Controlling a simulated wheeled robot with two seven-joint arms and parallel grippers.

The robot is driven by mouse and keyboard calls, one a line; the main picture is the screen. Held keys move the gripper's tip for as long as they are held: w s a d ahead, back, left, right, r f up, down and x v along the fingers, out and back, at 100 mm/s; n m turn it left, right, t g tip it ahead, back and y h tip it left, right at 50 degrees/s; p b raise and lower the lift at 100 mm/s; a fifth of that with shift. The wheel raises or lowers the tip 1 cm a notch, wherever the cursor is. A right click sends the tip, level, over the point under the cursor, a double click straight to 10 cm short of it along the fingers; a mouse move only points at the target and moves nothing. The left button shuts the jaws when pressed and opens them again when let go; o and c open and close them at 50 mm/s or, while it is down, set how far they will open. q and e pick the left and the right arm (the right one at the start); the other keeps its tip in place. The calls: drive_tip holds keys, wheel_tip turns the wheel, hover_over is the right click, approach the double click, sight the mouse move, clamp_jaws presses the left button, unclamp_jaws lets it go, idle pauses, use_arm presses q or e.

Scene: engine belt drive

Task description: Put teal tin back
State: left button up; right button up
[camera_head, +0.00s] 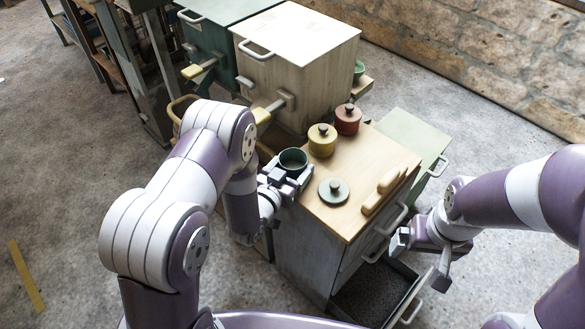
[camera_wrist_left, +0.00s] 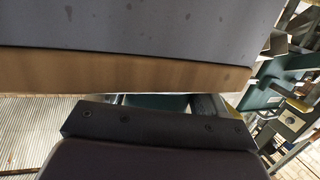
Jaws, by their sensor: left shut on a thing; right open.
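The teal tin (camera_head: 293,163) is lidless, with its dark round opening facing up. My left gripper (camera_head: 288,178) is shut on it, at the left edge of the wooden cabinet top. I cannot tell whether the tin touches the top. A teal lid with a dark knob (camera_head: 333,191) lies on the cabinet top, right of and nearer than the tin. In the left wrist view, part of my left gripper (camera_wrist_left: 150,125) shows as a dark bar, and the tin is not clear. My right gripper (camera_head: 428,245) is open and empty, right of the cabinet near its front handles.
A yellow tin (camera_head: 322,145) and a red tin (camera_head: 348,121), both lidded, stand at the back of the wooden cabinet top (camera_head: 345,222). Wooden pieces (camera_head: 384,190) lie at its right edge. A lower drawer (camera_head: 405,302) is pulled open. A pale box cabinet (camera_head: 300,60) stands behind.

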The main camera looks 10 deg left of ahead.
use_arm(q)
drive_tip(key=shift+f, duration=0.1)
drive_tip(key=o, duration=1.3)
drive_tip(key=shift+c, duration=0.2)
drive_tip(key=shift+r, duration=0.35)
drive_tip(key=p+v, duration=0.2)
drive_tip(key=v, duration=1)
drive_tip(key=w+a+g+y, duration=0.2)
drive_tip(key=a+g+y, duration=0.2)
drive_tip(key=g, duration=0.4)
drive_tip(key=s+r+n+g, duration=0.1)
drive_tip(key=s+r+g, duration=0.2)
drive_tip(key=s, duration=0.2)
drive_tip(key=s+r+n+g+y, duration=0.1)
drive_tip(key=s+r+n+g, duration=0.1)
drive_tip(key=s, duration=0.4)
drive_tip(key=shift+a+r+g, duration=0.3)
drive_tip(key=shift+r+g, duration=0.2)
drive_tip(key=shift+r, duration=0.05)
